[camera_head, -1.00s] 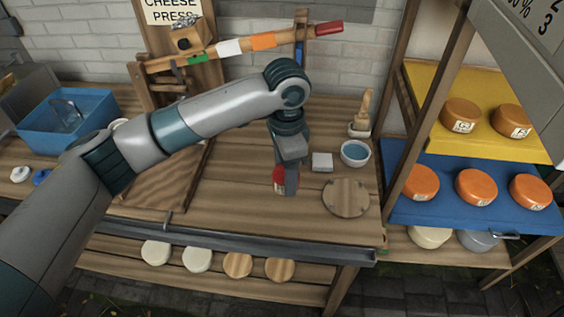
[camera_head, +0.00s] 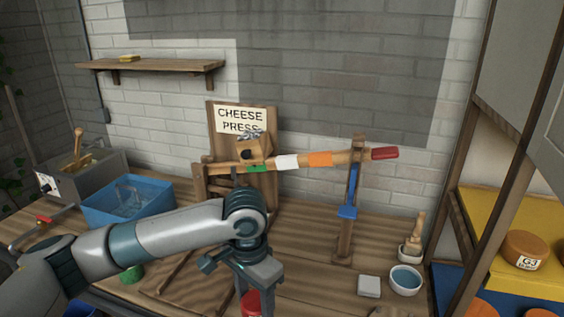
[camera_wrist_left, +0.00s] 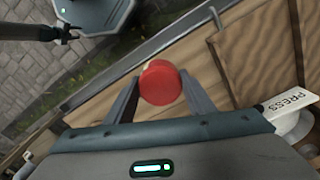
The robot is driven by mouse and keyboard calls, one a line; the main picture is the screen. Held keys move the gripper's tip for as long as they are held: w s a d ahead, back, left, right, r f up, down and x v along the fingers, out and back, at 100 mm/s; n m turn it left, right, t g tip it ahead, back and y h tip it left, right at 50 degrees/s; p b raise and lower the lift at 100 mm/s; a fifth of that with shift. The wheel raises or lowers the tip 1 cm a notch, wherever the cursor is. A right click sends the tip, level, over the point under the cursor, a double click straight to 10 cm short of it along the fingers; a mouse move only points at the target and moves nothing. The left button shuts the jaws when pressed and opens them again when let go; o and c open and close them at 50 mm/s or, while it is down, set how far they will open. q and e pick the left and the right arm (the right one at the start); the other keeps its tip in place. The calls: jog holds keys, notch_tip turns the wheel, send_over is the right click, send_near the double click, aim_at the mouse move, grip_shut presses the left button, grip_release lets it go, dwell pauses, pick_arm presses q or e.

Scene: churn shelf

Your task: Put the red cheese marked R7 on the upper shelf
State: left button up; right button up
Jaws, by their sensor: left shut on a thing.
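A red cheese (camera_wrist_left: 160,83) sits between the two fingers of my left gripper (camera_wrist_left: 159,78) in the left wrist view. The gripper is shut on it, with one finger on each side. In the head view the red cheese (camera_head: 251,304) shows at the bottom edge, under my left gripper (camera_head: 243,288), over the worktable. No R7 mark shows on the side I see. At the right a rack has a yellow upper board (camera_head: 492,212) and a blue board (camera_head: 446,290) below it. My right gripper is not in view.
The cheese press lever (camera_head: 318,160) and its blue post stand behind my left arm. A blue tub (camera_head: 128,212) is at the left. A bowl (camera_head: 405,280) and a grey block (camera_head: 369,286) are near the rack. An orange cheese (camera_head: 525,249) occupies the yellow board. A wall shelf (camera_head: 150,66) is at upper left.

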pick_arm(q)
jog(key=s+a+n, duration=0.3)
jog(key=a+n, duration=0.1)
jog(key=a, duration=0.3)
jog(key=s+a+r+n, duration=0.1)
jog(key=s+a+n, duration=0.3)
jog(key=a, duration=0.3)
jog(key=shift+a+r, duration=0.15)
jog(key=shift+a, duration=0.2)
jog(key=shift+d, duration=0.1)
dwell(0.8)
